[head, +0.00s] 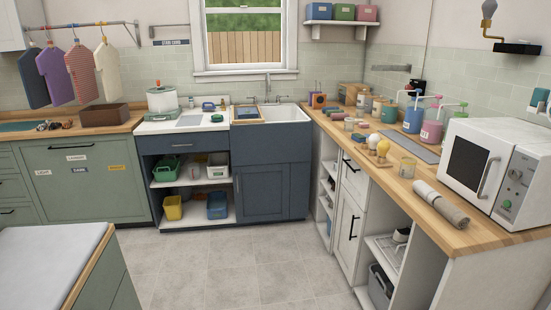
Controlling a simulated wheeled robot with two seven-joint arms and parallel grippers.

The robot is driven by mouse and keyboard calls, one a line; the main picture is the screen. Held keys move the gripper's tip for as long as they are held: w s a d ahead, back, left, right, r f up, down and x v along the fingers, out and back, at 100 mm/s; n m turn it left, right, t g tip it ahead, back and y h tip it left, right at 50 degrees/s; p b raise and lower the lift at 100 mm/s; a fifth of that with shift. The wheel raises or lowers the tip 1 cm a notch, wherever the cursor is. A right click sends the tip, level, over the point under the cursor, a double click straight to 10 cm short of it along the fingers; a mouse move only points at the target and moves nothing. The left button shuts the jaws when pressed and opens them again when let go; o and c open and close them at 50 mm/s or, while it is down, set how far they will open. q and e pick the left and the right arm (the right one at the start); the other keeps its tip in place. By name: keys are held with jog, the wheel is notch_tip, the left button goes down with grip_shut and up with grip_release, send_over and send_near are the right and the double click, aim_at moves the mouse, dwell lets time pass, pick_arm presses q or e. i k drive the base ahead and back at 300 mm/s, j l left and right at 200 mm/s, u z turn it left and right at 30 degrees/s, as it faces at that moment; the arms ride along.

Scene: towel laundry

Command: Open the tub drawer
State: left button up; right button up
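No drawer in the head view is labelled as the tub drawer, so I cannot tell for sure which one it is. A dark blue drawer front (181,143) with a horizontal handle sits under the white counter left of the sink, and it looks shut. Below it, open shelves hold a yellow tub (173,208), a green tub (166,173) and a white tub (217,167). A wide green front (85,182) with several small labels and a black handle stands to the left, also shut. Neither of my grippers is in view.
The tiled floor (225,265) in the middle is clear. A grey-topped island (50,262) stands at the front left. A wooden counter (420,215) with bottles, a rolled towel (441,204) and a microwave (490,170) runs along the right. The sink (286,113) is at the back.

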aim_at(209, 140)
jog(key=i+u, duration=0.1)
jog(key=i, duration=0.55)
jog(key=i+l+u, duration=0.1)
jog(key=i, duration=0.6)
jog(key=i+l+u, duration=0.15)
jog(key=i, duration=0.5)
